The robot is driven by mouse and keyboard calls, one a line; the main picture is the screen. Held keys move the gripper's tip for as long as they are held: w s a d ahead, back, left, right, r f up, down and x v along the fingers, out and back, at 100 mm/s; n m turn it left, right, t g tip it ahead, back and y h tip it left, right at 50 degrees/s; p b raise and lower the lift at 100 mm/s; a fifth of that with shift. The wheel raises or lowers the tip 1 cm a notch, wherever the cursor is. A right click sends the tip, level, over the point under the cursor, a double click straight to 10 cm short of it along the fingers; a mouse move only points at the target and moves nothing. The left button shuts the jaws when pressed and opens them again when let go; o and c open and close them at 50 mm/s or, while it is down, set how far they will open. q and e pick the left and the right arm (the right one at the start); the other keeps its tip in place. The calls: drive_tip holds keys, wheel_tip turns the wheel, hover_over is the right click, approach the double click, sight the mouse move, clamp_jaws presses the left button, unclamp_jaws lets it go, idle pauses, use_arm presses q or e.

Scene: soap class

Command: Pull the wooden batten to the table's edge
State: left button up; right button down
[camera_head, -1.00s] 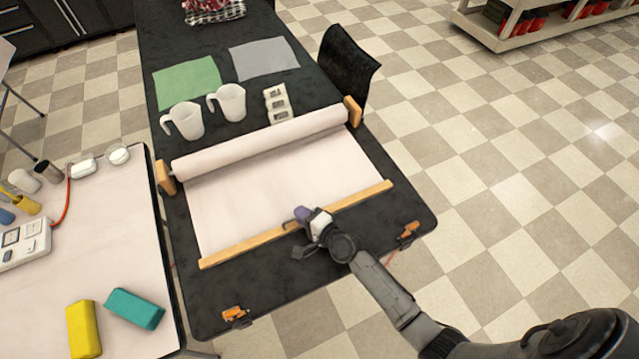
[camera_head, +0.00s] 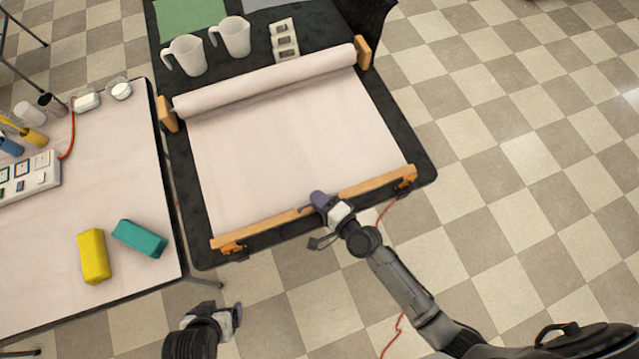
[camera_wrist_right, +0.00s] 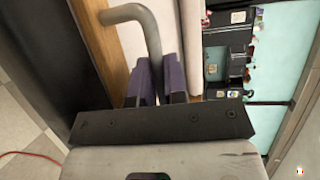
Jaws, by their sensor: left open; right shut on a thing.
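The wooden batten (camera_head: 266,229) lies across the free end of a pale sheet (camera_head: 290,145), close to the near edge of the black table (camera_head: 392,120). My right gripper (camera_head: 314,203) is at the batten's middle, its purple fingers shut on the batten's bent grey handle (camera_wrist_right: 133,14). The wrist view shows the handle running down between the fingers beside the wood; the fingers partly hide it. My left gripper (camera_head: 236,314) is open and empty over the floor, below the table's near edge. Orange clamps (camera_head: 233,248) (camera_head: 404,187) sit near the batten's two ends.
The sheet's roll (camera_head: 265,82) rests between wooden end brackets at the back. Two white jugs (camera_head: 186,56) stand behind it. A side table (camera_head: 110,185) at left holds a yellow block (camera_head: 94,256) and a teal block (camera_head: 139,238). Open floor lies right.

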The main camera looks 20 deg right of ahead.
drive_tip(key=shift+r, duration=0.15)
drive_tip(key=c, duration=1.6)
unclamp_jaws()
drive_tip(key=o, duration=0.4)
drive_tip(key=shift+s, duration=0.3)
drive_tip(key=shift+w, duration=0.1)
drive_tip(key=shift+d, duration=0.1)
drive_tip(key=v, duration=1.3)
drive_tip(key=shift+s+d, duration=0.15)
drive_tip(key=shift+s, duration=0.2)
